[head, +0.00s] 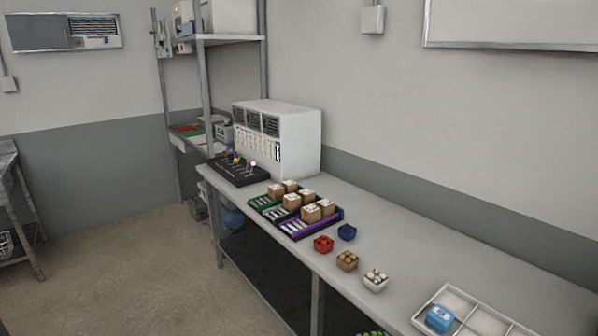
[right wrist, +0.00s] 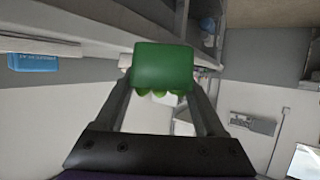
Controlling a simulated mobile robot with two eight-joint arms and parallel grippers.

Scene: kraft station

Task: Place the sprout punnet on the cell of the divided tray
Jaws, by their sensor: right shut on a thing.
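The green sprout punnet (right wrist: 162,66) is in the right wrist view, held between the two fingers of my right gripper (right wrist: 161,85). Light green sprouts show along its lower edge in that view. In the head view only a bit of green (head: 370,333) shows at the bottom edge, probably the sprouts. The white divided tray (head: 482,301) lies on the bench at the lower right of the head view, cut off by the frame. A blue pack sits in its left cell; the cell beside it looks empty. My left gripper is not in view.
Farther back are crates with brown boxes (head: 311,213) and a white cabinet (head: 295,140). Bench behind the tray is clear.

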